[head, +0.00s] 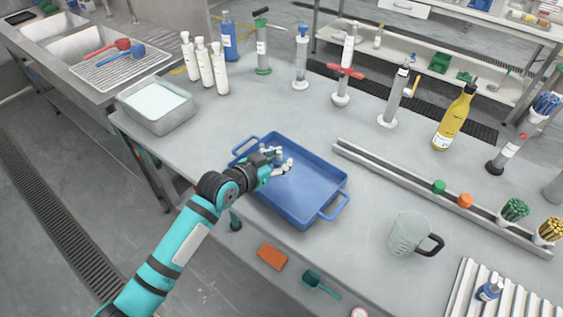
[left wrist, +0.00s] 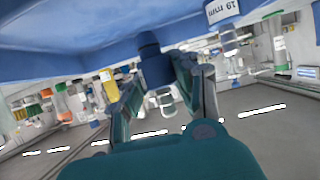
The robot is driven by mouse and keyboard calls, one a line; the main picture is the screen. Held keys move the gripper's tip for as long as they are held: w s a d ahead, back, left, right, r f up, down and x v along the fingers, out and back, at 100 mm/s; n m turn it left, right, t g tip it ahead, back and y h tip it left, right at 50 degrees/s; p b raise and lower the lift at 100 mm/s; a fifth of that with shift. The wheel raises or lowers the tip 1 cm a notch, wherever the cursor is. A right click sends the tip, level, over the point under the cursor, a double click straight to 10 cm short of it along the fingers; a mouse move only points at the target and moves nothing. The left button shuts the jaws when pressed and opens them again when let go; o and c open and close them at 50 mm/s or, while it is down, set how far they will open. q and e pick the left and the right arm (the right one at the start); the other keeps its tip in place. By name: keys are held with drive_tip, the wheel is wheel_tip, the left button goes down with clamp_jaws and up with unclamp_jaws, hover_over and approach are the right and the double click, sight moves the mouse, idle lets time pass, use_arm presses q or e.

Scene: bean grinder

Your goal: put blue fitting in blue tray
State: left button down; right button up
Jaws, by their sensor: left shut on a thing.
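The blue tray (head: 327,212) lies on the grey table, with a handle at each end. My left gripper (head: 284,163) reaches in from the left, over the tray's far left part. In the left wrist view, which looks upside down, the left gripper (left wrist: 160,85) is shut on a dark blue fitting (left wrist: 152,62). The fitting's far end is against or very near the blue tray surface (left wrist: 70,45); I cannot tell if it touches. In the head view the fingers mostly hide the fitting. My right gripper is not in view.
A blue item with a white label (head: 489,290) sits on a ribbed rack (head: 513,300) at lower right. A clear jug (head: 408,234) stands right of the tray; a metal basin (head: 128,112) stands left.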

use_arm(q)
drive_tip(key=shift+w+d+f, duration=0.1)
drive_tip(key=shift+w+d, duration=0.15)
drive_tip(key=shift+w, duration=0.8)
drive_tip(key=shift+f, duration=1.8)
drive_tip(key=shift+f, duration=0.1)
drive_tip(key=c, duration=1)
unclamp_jaws()
drive_tip(key=shift+a+r, duration=0.1)
drive_tip(key=shift+r, duration=0.1)
drive_tip(key=v, duration=1.2)
drive_tip(key=shift+f, duration=0.1)
